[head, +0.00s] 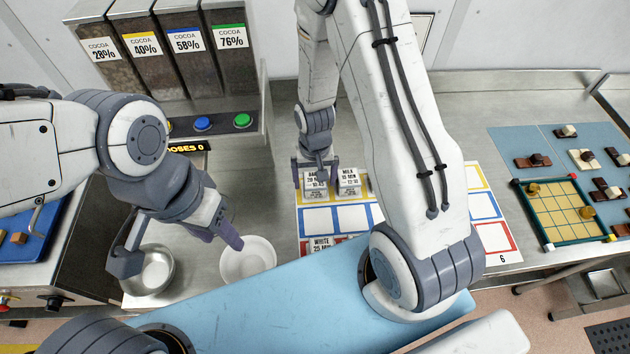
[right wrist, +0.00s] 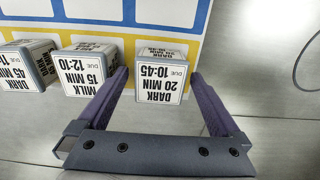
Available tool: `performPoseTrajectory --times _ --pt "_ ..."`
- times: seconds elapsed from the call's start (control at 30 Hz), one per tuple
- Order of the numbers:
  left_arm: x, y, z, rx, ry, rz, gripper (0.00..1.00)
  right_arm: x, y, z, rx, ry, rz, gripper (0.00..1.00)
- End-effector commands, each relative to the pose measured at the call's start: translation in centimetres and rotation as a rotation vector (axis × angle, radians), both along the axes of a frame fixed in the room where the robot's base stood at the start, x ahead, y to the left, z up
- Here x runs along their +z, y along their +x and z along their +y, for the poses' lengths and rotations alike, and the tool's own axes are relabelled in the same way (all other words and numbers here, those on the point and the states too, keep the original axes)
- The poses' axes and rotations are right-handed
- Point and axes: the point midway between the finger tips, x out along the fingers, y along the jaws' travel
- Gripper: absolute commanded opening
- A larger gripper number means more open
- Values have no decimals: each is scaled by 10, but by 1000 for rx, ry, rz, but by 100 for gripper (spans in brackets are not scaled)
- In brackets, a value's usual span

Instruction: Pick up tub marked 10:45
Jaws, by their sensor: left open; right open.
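The tub marked DARK, 20 MIN, due 10:45 is a small pale box with a printed label (right wrist: 162,75). It shows in the head view (head: 313,188) at the back left of the coloured card on the bench. My right gripper (head: 315,174) is open at this tub, one finger to each side. In the right wrist view the tub stands between the spread fingertips (right wrist: 160,80), with gaps on both sides, and appears upside down.
A MILK 12:10 tub (right wrist: 92,67) stands close beside the 10:45 tub; another DARK tub (right wrist: 28,66) is beyond it. A WHITE tub (head: 322,243) sits nearer on the card. A white bowl (head: 248,262) and a metal bowl (head: 152,272) stand below my left gripper.

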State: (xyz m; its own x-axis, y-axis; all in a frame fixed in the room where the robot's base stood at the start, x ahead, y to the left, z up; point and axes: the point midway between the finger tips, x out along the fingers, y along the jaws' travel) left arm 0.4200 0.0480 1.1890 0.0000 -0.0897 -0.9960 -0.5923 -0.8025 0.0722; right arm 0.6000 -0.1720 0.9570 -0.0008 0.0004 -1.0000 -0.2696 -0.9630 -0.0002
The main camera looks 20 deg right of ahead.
Motion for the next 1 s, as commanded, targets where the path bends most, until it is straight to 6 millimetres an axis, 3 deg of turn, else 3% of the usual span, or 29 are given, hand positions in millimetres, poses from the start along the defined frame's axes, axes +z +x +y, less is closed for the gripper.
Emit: performPoseTrajectory --times 0.17,0.4,0.63,1.0 --pt "3 0 0 -1 0 0 50 -13 0 0 0 0 0 100" --pt "3 0 0 -1 0 0 50 -14 0 0 0 1 -1 100" --pt "3 0 0 -1 0 0 50 -14 0 0 0 1 -1 12" --pt "1 0 0 -1 0 0 50 -10 1 0 0 0 -3 10"
